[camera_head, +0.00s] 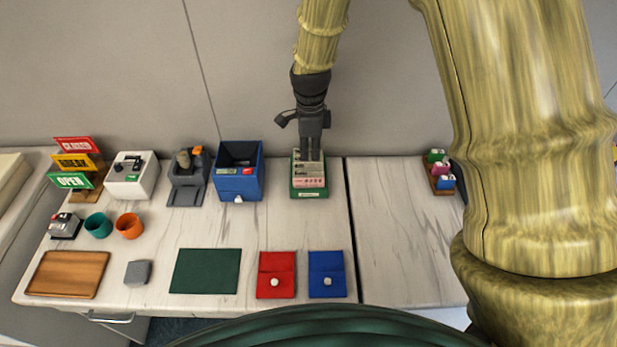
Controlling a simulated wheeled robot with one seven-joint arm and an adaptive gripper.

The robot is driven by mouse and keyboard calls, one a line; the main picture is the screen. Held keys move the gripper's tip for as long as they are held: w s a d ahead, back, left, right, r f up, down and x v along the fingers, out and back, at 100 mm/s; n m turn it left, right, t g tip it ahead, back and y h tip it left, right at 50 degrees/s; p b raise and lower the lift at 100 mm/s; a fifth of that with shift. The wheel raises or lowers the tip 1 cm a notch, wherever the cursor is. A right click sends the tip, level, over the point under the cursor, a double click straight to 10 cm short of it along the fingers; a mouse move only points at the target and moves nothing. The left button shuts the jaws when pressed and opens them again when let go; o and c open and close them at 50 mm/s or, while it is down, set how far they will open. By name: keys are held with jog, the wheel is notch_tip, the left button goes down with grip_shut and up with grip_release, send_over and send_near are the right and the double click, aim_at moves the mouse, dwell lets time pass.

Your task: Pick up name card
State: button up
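A green holder (309,193) stands at the back middle of the counter with several pale cards upright in a row. Its cards (309,167) carry print too small to read, and the front one has a pinkish lower part. I cannot tell which one is the name card. My gripper (311,154) points straight down over the rear of the holder. Its fingertips reach the rear cards and are close together. Whether they pinch a card is too small to tell.
A blue box (239,190) stands just left of the holder, with a grey device (188,190) beyond it. A dark seam runs to the right. Red (276,262) and blue (326,262) pouches lie in front. Bare counter lies between.

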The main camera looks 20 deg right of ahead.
aim_at(308, 171)
notch_tip(308, 171, down, 3)
jog(key=shift+w+f, duration=0.15)
jog(key=shift+a+f+p, duration=0.15)
jog(key=shift+f+p, duration=1.1)
jog(key=shift+f, duration=1.65)
jog(key=shift+c, duration=0.5)
grip_shut()
notch_tip(308, 171, up, 9)
jog(key=shift+r+b, duration=0.15)
jog(key=shift+b, duration=1)
jog(key=shift+r, duration=0.35)
